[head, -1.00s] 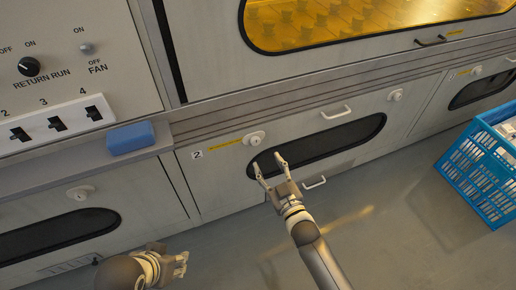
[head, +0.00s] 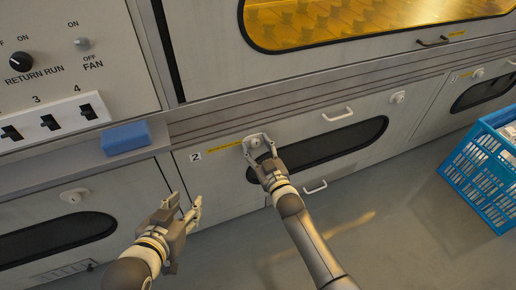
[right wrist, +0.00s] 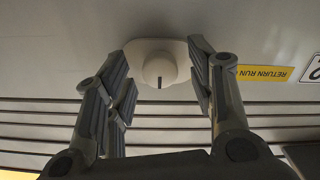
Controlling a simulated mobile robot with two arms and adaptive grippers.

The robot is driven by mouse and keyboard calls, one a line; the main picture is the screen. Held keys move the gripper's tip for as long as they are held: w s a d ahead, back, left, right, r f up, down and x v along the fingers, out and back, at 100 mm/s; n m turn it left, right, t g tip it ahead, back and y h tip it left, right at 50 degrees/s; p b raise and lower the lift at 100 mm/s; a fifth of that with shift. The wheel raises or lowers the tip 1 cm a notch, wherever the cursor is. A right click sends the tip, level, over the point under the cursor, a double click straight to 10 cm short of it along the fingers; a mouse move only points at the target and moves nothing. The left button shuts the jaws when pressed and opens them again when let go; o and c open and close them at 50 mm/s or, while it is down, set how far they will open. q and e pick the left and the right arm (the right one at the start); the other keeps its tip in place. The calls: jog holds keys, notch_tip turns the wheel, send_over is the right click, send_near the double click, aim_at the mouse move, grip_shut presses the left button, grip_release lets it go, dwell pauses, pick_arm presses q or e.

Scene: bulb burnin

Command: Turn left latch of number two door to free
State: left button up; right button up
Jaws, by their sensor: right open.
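The number two door (head: 225,185) carries a "2" label (head: 195,156) and a dark oval window. Its left latch (head: 254,143) is a pale round knob on an oval plate, largely framed by my right gripper in the head view. In the right wrist view the latch knob (right wrist: 160,70) shows a dark mark pointing straight down the picture. My right gripper (head: 259,142) is open, with its fingers on both sides of the latch; the wrist view shows the fingers (right wrist: 163,62) apart from the knob. My left gripper (head: 186,205) is open and empty, left of the door's lower part.
The door's right latch (head: 397,97) and a bar handle (head: 338,115) are to the right. A blue block (head: 126,137) lies on the ledge at left. A blue crate (head: 478,178) stands at the right on the floor. The floor between is clear.

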grip_shut()
dwell(0.3)
